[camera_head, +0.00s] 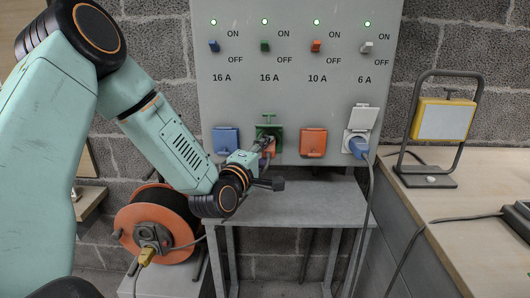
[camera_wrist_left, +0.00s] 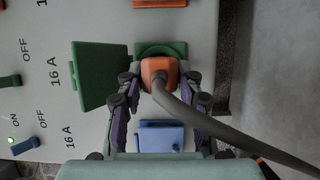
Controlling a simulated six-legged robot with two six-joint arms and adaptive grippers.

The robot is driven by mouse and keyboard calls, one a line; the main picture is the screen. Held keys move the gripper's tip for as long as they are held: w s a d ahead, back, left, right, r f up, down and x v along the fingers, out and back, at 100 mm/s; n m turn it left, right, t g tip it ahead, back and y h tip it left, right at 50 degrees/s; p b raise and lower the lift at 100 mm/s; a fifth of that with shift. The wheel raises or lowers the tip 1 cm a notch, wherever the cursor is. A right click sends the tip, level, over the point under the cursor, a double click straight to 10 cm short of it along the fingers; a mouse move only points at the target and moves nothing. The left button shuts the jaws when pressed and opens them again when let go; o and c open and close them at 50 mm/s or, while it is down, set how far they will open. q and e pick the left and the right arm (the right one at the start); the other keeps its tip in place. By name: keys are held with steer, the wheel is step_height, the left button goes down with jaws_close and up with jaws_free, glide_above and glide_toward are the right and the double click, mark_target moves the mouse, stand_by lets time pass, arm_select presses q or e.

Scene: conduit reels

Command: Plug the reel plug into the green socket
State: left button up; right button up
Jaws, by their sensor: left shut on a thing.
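The green socket (camera_head: 268,131) is on the grey panel with its lid raised. In the left wrist view the socket (camera_wrist_left: 163,48) shows beside its open green lid (camera_wrist_left: 100,75). My left gripper (camera_head: 262,150) is in front of the socket. In the left wrist view the gripper (camera_wrist_left: 160,80) is shut on an orange plug (camera_wrist_left: 158,68), one finger on each side. The plug lies at the socket, covering part of it; I cannot tell how deep it sits. A dark cable runs from it to the lower right. My right gripper is not in view.
A blue socket (camera_head: 226,141) and an orange socket (camera_head: 313,143) flank the green one. A blue plug (camera_head: 358,148) sits in the white socket at right. The orange cable reel (camera_head: 155,222) stands lower left. A work lamp (camera_head: 444,119) stands on the right bench.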

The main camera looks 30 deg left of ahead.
arm_select(q)
steer(key=o, duration=1.2)
steer(key=shift+w, duration=0.1)
steer(key=shift+c, duration=0.2)
steer(key=s, duration=0.7)
steer(key=shift+s+d, duration=0.25)
steer(key=shift+d, duration=0.2)
